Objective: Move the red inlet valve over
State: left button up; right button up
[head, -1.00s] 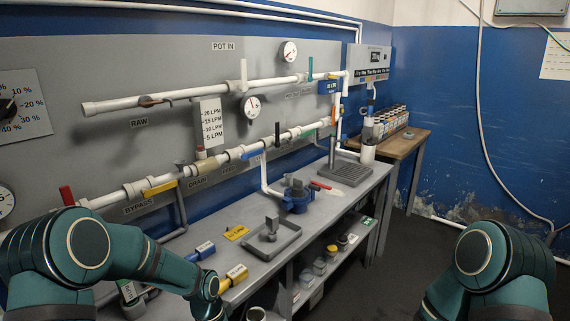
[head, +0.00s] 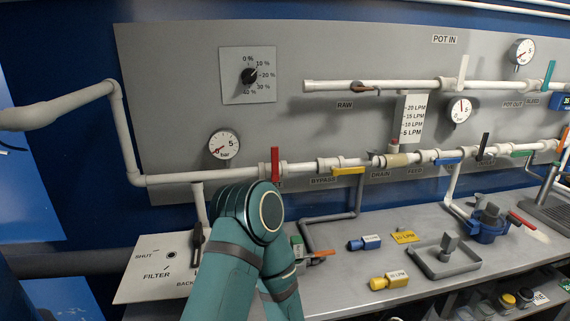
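The red inlet valve handle (head: 275,164) stands upright on the lower white pipe (head: 236,174), left of the yellow bypass handle and right of a pressure gauge. My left arm rises in front of the panel just below the red handle, and its upper joint overlaps the pipe there in the picture. From this view I cannot tell whether the arm touches the pipe. Neither gripper shows in the head view, and my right arm is out of view.
A yellow bypass handle (head: 348,171) lies along the pipe. A filter panel (head: 150,262) stands at the lower left.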

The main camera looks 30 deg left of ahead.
aim_at(276, 176)
jog(key=u, duration=1.15)
